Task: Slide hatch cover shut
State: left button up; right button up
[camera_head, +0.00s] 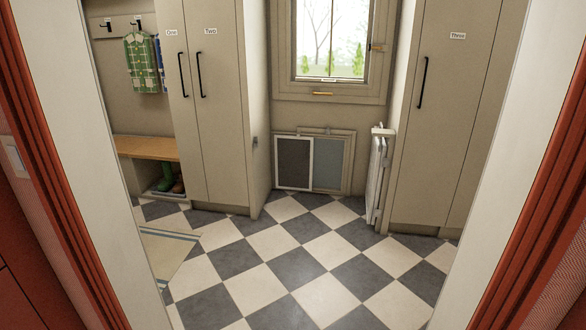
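A low hatch (351,150) with a pale frame is set in the back wall beneath the window, just above the floor. A dark grey panel with a white border (293,163) fills its left part. A lighter blue-grey area (329,166) shows in its right part. I cannot tell for certain which of these is the sliding cover. A small fitting (327,130) sits at the top edge of the hatch. Neither of my grippers is in view.
Cabinets labelled One and Two (208,100) stand left of the hatch, and cabinet Three (448,120) stands right. A white radiator-like unit (378,172) juts out beside the hatch. A rug (166,254) lies at left. The checkered floor (290,268) is clear between red-trimmed door jambs.

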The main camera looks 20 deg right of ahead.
aim_at(294, 155)
jog(key=i+z, duration=0.25)
jog(key=i, duration=0.3)
jog(key=i+z, duration=0.3)
jog(key=i, duration=0.3)
jog(key=i+j+z, duration=0.25)
jog(key=i, duration=1)
jog(key=i+u, duration=0.1)
jog(key=i, duration=0.6)
jog(key=i+l, duration=0.15)
jog(key=i, duration=0.55)
jog(key=i+u, duration=0.1)
jog(key=i, duration=0.65)
jog(key=i+l, duration=0.2)
jog(key=i, duration=0.5)
jog(key=i+l, duration=0.15)
jog(key=i, duration=0.55)
jog(key=j+u, duration=0.05)
